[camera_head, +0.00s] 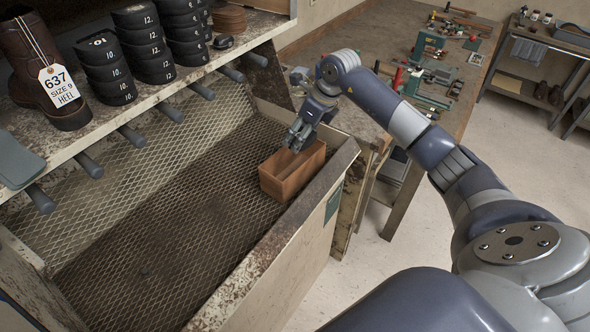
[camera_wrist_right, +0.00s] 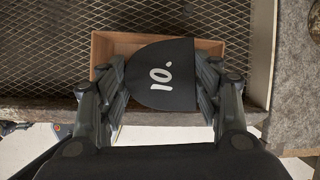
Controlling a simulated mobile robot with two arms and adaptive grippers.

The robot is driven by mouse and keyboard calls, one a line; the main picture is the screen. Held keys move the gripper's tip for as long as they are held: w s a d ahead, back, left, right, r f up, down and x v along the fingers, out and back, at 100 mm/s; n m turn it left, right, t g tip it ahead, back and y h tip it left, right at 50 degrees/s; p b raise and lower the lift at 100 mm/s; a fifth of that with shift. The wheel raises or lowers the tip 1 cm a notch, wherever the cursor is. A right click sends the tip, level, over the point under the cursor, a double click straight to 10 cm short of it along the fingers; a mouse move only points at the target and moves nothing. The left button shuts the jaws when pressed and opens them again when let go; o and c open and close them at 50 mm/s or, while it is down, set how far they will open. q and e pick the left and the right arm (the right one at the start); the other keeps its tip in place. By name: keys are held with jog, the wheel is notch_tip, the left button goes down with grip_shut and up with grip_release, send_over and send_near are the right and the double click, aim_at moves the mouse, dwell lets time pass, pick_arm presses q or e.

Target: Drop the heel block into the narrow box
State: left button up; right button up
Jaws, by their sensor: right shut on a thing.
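My right gripper (camera_head: 299,136) is just above the narrow wooden box (camera_head: 283,184), at its far left side. In the right wrist view its fingers (camera_wrist_right: 163,80) are shut on a black heel block (camera_wrist_right: 160,92) marked "10.", one finger on each side. The block covers much of the box (camera_wrist_right: 104,48), whose rim shows behind and beside it. I cannot tell how far the block is above the box. In the head view the block is hidden by the gripper. My left gripper is in neither view.
The box stands in a mesh-floored bin (camera_head: 150,235) against its right wall (camera_head: 262,262). A shelf (camera_head: 150,92) above holds stacks of black heel blocks (camera_head: 103,68) and a tagged boot (camera_head: 40,65). A workbench (camera_head: 455,65) with tools stands behind.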

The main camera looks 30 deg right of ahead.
jog(key=o, duration=1.2)
jog(key=shift+o, duration=0.2)
jog(key=v, duration=1.2)
